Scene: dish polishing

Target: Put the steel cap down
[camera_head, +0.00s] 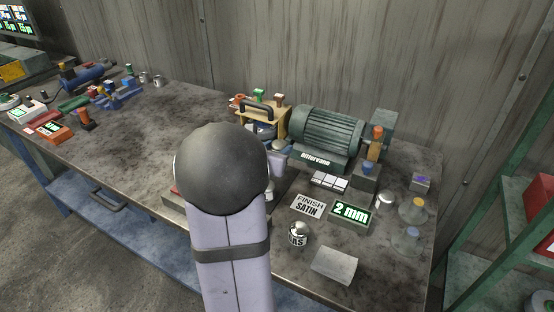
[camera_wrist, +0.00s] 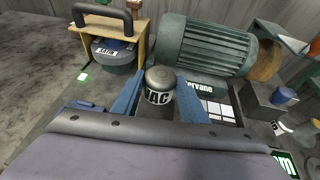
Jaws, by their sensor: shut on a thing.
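My gripper (camera_wrist: 160,98) is shut on a steel cap (camera_wrist: 160,78), with one blue finger on each side of it in the wrist view. The cap has a rounded grey top and a white label with dark letters, partly cut off. It looks upright and stands out in front of the motor's base; I cannot tell whether its bottom touches anything. In the head view my own arm hides most of the gripper. A similar steel piece with a lettered label (camera_head: 299,235) stands on the right part of the bench (camera_head: 390,262).
A green motor (camera_head: 327,130) stands behind the gripper, with a wooden frame (camera_head: 268,118) to its left. White tiles (camera_head: 330,181), a FINISH SATIN sign (camera_head: 308,205), a 2 mm display (camera_head: 351,213) and a grey block (camera_head: 334,265) occupy the right side. The bench's middle left is clear.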

